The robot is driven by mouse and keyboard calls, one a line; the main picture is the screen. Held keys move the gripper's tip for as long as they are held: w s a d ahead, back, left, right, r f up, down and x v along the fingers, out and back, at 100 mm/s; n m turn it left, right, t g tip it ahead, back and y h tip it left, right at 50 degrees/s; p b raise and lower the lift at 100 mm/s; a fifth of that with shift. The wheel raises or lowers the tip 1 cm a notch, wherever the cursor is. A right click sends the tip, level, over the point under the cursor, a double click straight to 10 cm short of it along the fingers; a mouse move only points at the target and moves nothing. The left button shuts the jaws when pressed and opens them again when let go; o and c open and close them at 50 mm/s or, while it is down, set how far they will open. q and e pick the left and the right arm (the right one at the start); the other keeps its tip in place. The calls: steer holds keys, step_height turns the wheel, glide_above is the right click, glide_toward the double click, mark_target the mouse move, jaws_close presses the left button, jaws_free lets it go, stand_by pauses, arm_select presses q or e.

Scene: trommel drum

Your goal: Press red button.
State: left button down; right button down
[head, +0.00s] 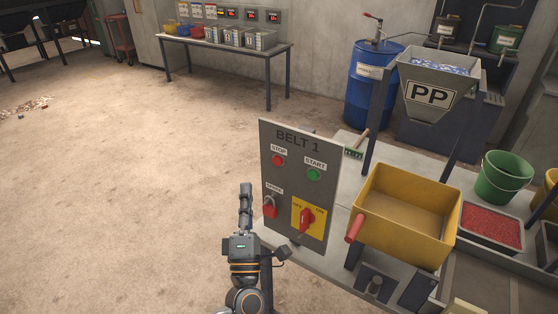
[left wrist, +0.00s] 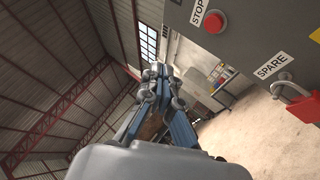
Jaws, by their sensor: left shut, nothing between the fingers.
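The red button (head: 278,160) is under the STOP label, at the upper left of the grey BELT 1 panel (head: 292,137). In the left wrist view the red button (left wrist: 214,21) is at the upper right, beside its STOP label. My left gripper (head: 246,187) is shut and empty, pointing up just left of the panel's lower left part. In the left wrist view its fingertips (left wrist: 158,72) meet, apart from the button and to its lower left. My right gripper is not in view.
The panel also carries a green START button (head: 313,174), a red padlock at SPARE (head: 269,208) and a red rotary switch (head: 306,219) on yellow. A yellow bin (head: 373,235) stands right of the panel.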

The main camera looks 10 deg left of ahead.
mark_target(277, 161)
arm_select(q)
steer(key=w+d+b, duration=0.3)
steer(key=w, duration=0.5)
steer(key=shift+w, duration=0.15)
stand_by(0.8)
steer(key=shift+w+f, duration=0.1)
steer(key=shift+w, duration=0.05)
stand_by(0.8)
steer(key=shift+w+d+b, duration=0.1)
steer(key=shift+w+b, duration=0.15)
steer(key=shift+b, duration=0.05)
